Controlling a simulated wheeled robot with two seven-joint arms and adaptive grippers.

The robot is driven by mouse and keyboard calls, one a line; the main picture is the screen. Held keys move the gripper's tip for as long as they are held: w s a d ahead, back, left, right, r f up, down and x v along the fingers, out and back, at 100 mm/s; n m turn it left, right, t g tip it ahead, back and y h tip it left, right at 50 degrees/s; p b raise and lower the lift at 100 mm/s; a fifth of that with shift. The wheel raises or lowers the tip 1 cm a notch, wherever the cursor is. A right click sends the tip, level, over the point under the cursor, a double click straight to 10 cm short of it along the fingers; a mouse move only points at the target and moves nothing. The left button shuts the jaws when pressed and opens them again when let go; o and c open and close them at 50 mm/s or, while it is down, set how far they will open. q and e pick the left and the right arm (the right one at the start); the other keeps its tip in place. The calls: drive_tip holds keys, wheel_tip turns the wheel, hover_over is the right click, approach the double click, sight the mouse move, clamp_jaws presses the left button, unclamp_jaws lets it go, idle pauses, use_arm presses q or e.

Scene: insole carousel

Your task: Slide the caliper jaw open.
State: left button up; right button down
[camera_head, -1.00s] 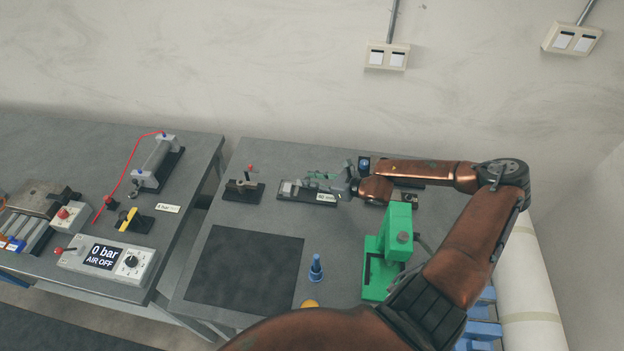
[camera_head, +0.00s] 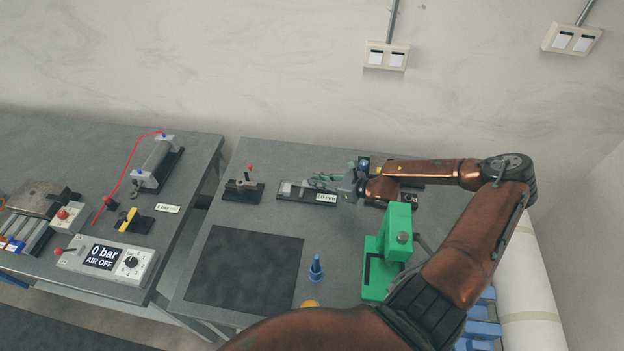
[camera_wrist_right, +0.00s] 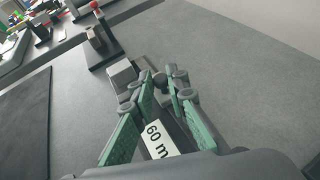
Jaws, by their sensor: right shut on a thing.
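The caliper (camera_head: 296,190) lies on the right grey table, a dark bar with a pale block at its left end and a "60 mm" label (camera_head: 326,198) at its right. My right gripper (camera_head: 318,178) is at the caliper, coming in from the right. In the right wrist view, its green-padded fingers (camera_wrist_right: 162,80) are close together above the bar, shut on the caliper jaw, which they mostly hide. The caliper's pale end block (camera_wrist_right: 122,74) shows just beyond the fingertips. My left gripper is not in view.
A green press (camera_head: 390,250) stands front right, below my right arm. A blue peg (camera_head: 316,268) and a dark mat (camera_head: 245,268) are in front. A small fixture with a red knob (camera_head: 243,190) stands left of the caliper. The left table holds an air unit (camera_head: 105,262).

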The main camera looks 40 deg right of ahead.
drive_tip(key=shift+s+d, duration=0.1)
drive_tip(key=shift+d, duration=0.1)
drive_tip(key=c, duration=2.1)
unclamp_jaws()
drive_tip(key=shift+s, duration=0.15)
drive_tip(key=shift+o, duration=0.7)
drive_tip(key=v, duration=1.1)
drive_tip(key=shift+s+r, duration=0.2)
drive_tip(key=shift+s, duration=0.1)
